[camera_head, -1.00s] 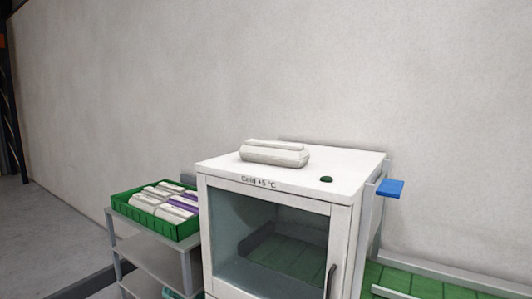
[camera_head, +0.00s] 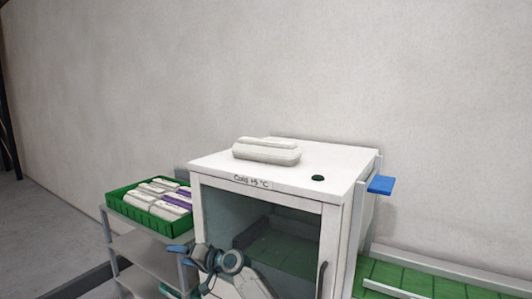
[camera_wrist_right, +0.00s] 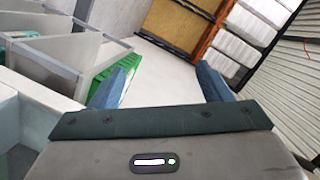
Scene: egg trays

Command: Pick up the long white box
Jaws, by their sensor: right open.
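The long white box (camera_head: 267,153), an egg-carton shape, lies on the flat top of the white cold cabinet (camera_head: 325,164), towards its back left. My right gripper (camera_head: 183,256) is in front of the cabinet's left front edge, low and well below the box. It is open and empty. In the right wrist view its two blue fingers (camera_wrist_right: 160,86) stand wide apart, with only floor and background between them. The long white box does not show in the right wrist view. My left gripper is in neither view.
A green crate (camera_head: 118,197) with several white and purple cartons stands on a grey shelf cart (camera_head: 126,245) left of the cabinet. A dark green knob (camera_head: 318,178) sits on the cabinet top. A blue plate (camera_head: 382,185) sticks out at the right. A green surface (camera_head: 425,278) lies lower right.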

